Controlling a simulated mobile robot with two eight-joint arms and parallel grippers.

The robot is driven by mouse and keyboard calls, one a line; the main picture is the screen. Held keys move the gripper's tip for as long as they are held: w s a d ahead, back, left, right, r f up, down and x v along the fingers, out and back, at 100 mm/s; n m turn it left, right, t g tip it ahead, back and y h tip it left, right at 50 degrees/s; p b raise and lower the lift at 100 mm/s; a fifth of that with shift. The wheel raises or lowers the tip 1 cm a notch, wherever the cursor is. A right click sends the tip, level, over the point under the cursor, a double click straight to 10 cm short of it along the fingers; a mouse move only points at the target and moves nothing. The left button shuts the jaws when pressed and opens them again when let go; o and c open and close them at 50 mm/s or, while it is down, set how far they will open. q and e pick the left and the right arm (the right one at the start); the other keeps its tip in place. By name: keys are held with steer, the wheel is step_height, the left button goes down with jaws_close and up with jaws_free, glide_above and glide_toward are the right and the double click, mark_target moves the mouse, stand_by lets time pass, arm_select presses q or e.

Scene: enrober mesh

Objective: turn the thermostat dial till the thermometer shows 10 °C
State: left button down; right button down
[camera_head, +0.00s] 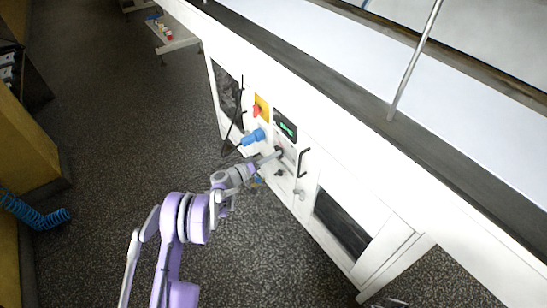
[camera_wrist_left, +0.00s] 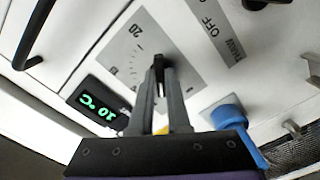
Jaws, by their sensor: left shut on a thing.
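The thermostat dial (camera_wrist_left: 158,63) is a dark knob on a grey scale plate (camera_wrist_left: 120,55) with tick marks and a "20" in the left wrist view. My left gripper (camera_wrist_left: 159,82) is shut on the dial, one finger on each side, hiding part of it. It also shows in the head view (camera_head: 275,156), reaching the white machine front from the left. The thermometer (camera_wrist_left: 100,106) is a black display with green digits, upside down in the left wrist view, reading 10 °C. It also shows in the head view (camera_head: 286,127), too small to read. My right gripper is not seen.
A red switch on a yellow plate (camera_head: 262,105) sits farther along the panel. A black handle (camera_head: 302,162) is close to my left gripper.

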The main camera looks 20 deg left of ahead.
arm_select(q)
steer(key=shift+n+b, duration=0.35)
steer(key=shift+n, duration=0.75)
steer(key=c, duration=0.9)
jaws_free()
steer(key=shift+a, duration=0.1)
steer(key=p+v, duration=0.1)
steer(key=v, duration=0.9)
steer(key=shift+s+a, duration=0.2)
steer(key=shift+s, duration=0.15)
